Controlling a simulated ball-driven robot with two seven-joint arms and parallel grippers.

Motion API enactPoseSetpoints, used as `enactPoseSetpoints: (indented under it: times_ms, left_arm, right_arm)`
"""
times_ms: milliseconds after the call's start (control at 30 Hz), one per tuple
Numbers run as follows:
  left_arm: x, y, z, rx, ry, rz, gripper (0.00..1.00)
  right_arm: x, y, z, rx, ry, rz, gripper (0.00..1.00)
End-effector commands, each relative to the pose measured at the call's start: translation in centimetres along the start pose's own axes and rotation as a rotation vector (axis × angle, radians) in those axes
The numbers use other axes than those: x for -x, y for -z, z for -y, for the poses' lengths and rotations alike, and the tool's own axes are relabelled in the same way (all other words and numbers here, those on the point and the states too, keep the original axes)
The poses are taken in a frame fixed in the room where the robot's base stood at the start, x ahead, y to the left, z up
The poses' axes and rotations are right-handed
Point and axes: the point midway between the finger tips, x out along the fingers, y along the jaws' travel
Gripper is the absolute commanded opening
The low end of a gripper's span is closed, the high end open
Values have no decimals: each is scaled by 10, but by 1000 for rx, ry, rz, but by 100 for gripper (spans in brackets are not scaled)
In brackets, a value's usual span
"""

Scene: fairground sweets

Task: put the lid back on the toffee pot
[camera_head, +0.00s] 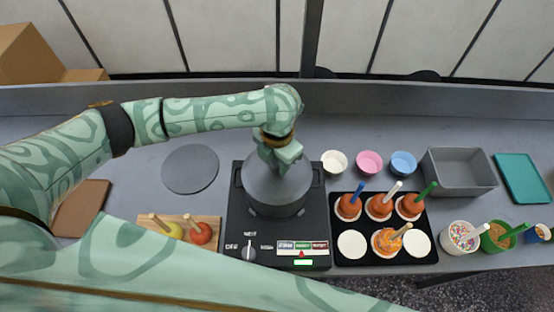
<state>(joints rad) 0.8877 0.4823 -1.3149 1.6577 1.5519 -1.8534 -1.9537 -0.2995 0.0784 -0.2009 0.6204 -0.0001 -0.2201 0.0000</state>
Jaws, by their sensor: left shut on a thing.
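The toffee pot (275,211) is dark grey and stands on the black hob (238,222) at the centre. A grey domed lid (277,184) covers the pot's mouth from this view. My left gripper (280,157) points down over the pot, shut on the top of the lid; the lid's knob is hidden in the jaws. I cannot tell whether the lid's rim touches the pot all round or hangs just above it. The toffee inside is hidden. My right gripper is not in view.
A round grey mat (190,169) lies bare left of the hob. A wooden board (205,222) holds two apples on sticks. Right of the hob are a black tray (380,254) with coated apples, three small bowls, a grey bin (458,190) and topping cups.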

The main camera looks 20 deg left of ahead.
Motion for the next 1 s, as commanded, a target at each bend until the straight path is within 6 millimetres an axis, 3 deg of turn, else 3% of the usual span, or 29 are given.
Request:
enactPoseSetpoints:
  times_ms: [1000]
  left_arm:
    - [0,0,0,0,0,0,1]
  right_arm:
    - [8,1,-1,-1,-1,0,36]
